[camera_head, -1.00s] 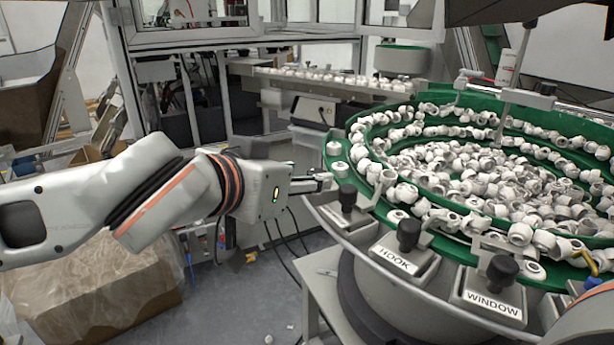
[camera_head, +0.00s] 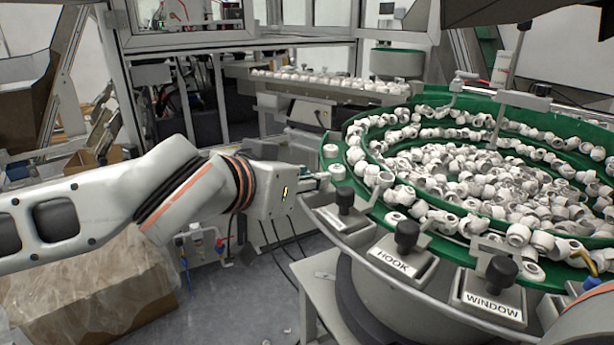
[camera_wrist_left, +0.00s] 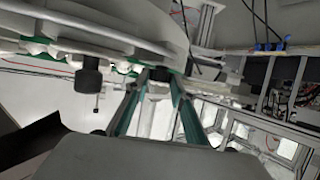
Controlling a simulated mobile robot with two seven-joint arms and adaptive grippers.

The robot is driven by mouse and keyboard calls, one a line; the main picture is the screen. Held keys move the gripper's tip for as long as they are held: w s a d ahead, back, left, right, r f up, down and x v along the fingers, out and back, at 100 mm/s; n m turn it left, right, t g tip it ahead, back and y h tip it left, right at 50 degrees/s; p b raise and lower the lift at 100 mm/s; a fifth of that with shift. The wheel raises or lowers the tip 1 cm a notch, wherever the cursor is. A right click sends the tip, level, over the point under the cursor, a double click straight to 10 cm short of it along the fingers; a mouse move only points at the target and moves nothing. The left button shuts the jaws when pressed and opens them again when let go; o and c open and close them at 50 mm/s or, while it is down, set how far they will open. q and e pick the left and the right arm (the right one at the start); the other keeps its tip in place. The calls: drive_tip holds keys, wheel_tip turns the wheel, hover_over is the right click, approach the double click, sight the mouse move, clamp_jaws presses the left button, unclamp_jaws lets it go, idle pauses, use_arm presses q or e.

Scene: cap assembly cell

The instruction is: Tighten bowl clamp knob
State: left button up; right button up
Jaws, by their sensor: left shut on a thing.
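My left gripper (camera_head: 318,180) reaches in from the left to the left rim of the green parts bowl (camera_head: 333,152). In the left wrist view its two greenish fingers (camera_wrist_left: 158,88) close on a dark clamp knob (camera_wrist_left: 158,75). Another black knob (camera_wrist_left: 88,76) stands beside them, apart. In the head view a black knob (camera_head: 345,199) on a clamp block is just right of my fingertips; whether it is the gripped one I cannot tell. Two more knobs, by the HOOK label (camera_head: 407,235) and WINDOW label (camera_head: 502,271), stand along the rim. My right gripper is out of view.
The bowl holds many white caps (camera_head: 480,172). A linear track (camera_head: 330,85) with caps lies behind it. A plastic-covered carton (camera_head: 90,290) is on the floor at lower left. A grey stand (camera_head: 320,275) and hanging cables are below my left gripper.

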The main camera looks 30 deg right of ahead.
use_arm(q)
drive_tip(key=shift+w+a+f+m+g+h, duration=0.15)
drive_tip(key=shift+m+g+h, duration=0.15)
drive_tip(key=shift+m+g, duration=0.2)
drive_tip(key=shift+f+m+g, duration=0.25)
drive_tip(key=shift+m+g, duration=0.35)
drive_tip(key=shift+g, duration=0.1)
drive_tip(key=shift+m+g+h, duration=0.3)
drive_tip(key=shift+r, duration=0.1)
drive_tip(key=o, duration=1.1)
drive_tip(key=shift+w+r, duration=0.1)
drive_tip(key=shift+r, duration=0.05)
drive_tip(key=shift+r, duration=0.1)
